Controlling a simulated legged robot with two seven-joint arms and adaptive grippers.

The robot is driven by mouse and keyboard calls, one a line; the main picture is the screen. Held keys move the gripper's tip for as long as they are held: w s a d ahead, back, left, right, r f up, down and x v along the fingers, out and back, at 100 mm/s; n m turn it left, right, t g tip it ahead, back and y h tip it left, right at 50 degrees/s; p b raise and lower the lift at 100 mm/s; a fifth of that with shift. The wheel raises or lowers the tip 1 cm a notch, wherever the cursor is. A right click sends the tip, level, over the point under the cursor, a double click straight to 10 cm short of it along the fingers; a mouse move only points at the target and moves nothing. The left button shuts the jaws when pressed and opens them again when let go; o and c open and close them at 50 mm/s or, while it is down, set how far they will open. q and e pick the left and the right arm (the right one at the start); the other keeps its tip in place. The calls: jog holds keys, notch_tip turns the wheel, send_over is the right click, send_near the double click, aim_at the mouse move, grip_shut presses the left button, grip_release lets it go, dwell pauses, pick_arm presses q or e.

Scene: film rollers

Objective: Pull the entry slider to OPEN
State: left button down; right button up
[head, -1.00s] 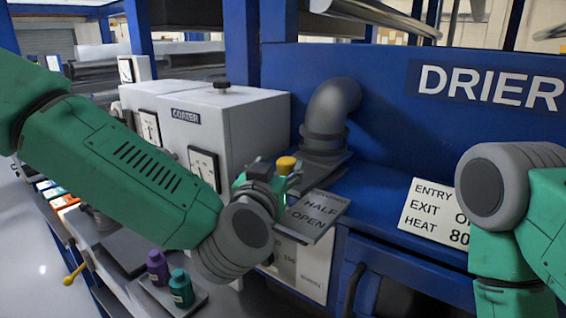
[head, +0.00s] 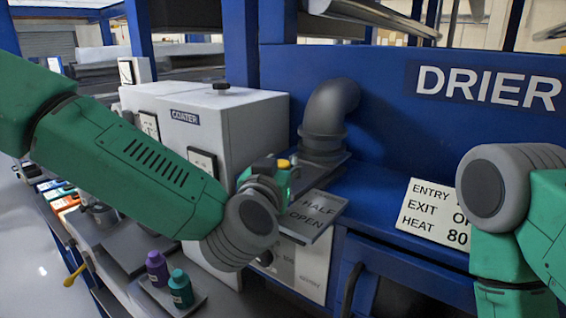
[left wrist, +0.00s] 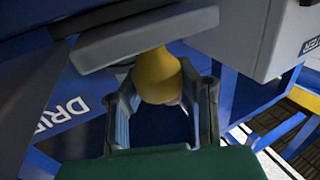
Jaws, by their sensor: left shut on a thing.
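The entry slider's yellow knob (head: 284,163) shows at the back left of the plate marked HALF and OPEN (head: 318,212). My left gripper (head: 272,174) is shut on the knob and hides most of it in the head view. In the left wrist view the yellow knob (left wrist: 158,76) sits between the two fingers of my left gripper (left wrist: 162,100), against a grey slab (left wrist: 140,38). The word before HALF and the slider's exact position are hidden by the gripper. My right arm is at the right edge; its gripper is out of view.
The white COATER box (head: 225,125) stands just left of the gripper. A dark elbow pipe (head: 328,115) rises behind the plate. A purple bottle (head: 157,268) and a teal bottle (head: 181,288) stand below my left arm. A white sign (head: 433,218) leans on the blue drier.

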jog(key=shift+w+d+f, duration=0.1)
jog(key=shift+d+f, duration=0.05)
jog(key=shift+w, duration=0.15)
pick_arm(q)
jog(key=s+a, duration=0.3)
jog(key=s, duration=0.2)
jog(key=shift+s+a, duration=0.3)
jog(key=shift+a, duration=0.1)
pick_arm(e)
jog(key=shift+d, duration=0.1)
pick_arm(q)
jog(key=c, duration=1.4)
grip_release()
jog(key=shift+f, duration=0.1)
jog(key=o, duration=0.3)
jog(key=shift+s+a, duration=0.1)
jog(key=shift+s, duration=0.05)
pick_arm(e)
jog(key=shift+s, duration=0.35)
pick_arm(q)
jog(key=shift+o, duration=0.2)
jog(key=shift+s+a, duration=0.2)
jog(key=shift+a, duration=0.05)
pick_arm(e)
jog(key=shift+a, duration=0.25)
